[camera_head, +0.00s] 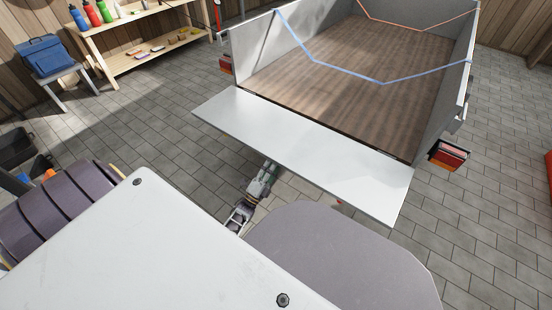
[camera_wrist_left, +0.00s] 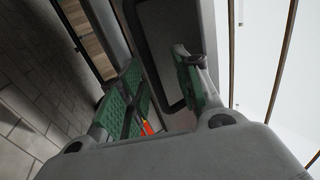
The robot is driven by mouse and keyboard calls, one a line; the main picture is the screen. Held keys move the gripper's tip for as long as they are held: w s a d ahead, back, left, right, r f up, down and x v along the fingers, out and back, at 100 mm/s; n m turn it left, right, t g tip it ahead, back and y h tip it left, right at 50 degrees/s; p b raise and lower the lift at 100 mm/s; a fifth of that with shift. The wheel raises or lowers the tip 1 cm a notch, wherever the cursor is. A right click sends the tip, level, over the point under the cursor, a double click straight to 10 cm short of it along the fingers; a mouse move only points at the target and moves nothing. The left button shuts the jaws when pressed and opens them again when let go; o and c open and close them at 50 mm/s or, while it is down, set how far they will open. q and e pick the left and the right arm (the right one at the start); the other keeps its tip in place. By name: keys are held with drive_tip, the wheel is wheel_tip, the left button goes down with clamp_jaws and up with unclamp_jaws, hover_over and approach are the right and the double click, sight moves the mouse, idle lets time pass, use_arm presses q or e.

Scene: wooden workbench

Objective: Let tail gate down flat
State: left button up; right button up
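The tail gate (camera_head: 310,152) is a pale grey panel in the head view. It is folded out from the rear of the trailer bed (camera_head: 355,80) and lies about level with the wooden floor; a slight tilt cannot be ruled out. My left gripper (camera_head: 267,170) is at the gate's near edge, with its tips partly hidden under the panel. In the left wrist view its two green-padded fingers (camera_wrist_left: 163,82) are spread apart, with nothing visibly held between them. I cannot tell whether it touches the gate. My right gripper is not in view.
Red tail lights (camera_head: 448,156) stick out at the trailer's rear corners. A blue strap (camera_head: 345,72) spans the bed. A wooden shelf (camera_head: 140,60) with bottles and a blue bag (camera_head: 43,56) on a stool stand at the left.

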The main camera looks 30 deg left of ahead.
use_arm(q)
drive_tip(key=v, duration=0.7)
drive_tip(key=shift+s, duration=0.15)
idle(0.5)
